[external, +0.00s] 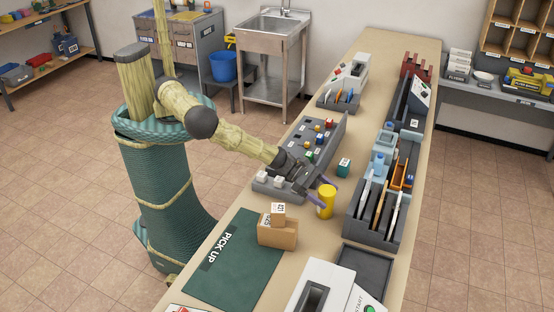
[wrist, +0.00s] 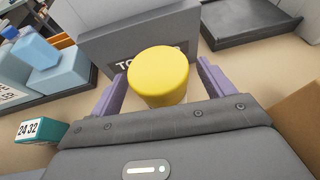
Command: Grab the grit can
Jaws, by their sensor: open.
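A yellow can (external: 326,201), which I take as the grit can, stands upright on the long counter. No label shows on it. My gripper (external: 323,190) is open beside it, with its purple fingers reaching to the can. In the wrist view the can's round yellow top (wrist: 158,76) lies between the two fingers of my gripper (wrist: 152,88). A gap shows on the right side. I cannot tell whether the left finger touches it. The lower part of the can is hidden behind my gripper's body in the wrist view.
A teal block marked 24 32 (wrist: 40,131) stands near the can. A cardboard box (external: 277,235) is at its lower left. A grey divided rack (external: 375,235) stands to the right, and a dark tray (external: 365,262) lies below it. A green PICK UP mat (external: 232,262) covers the near counter.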

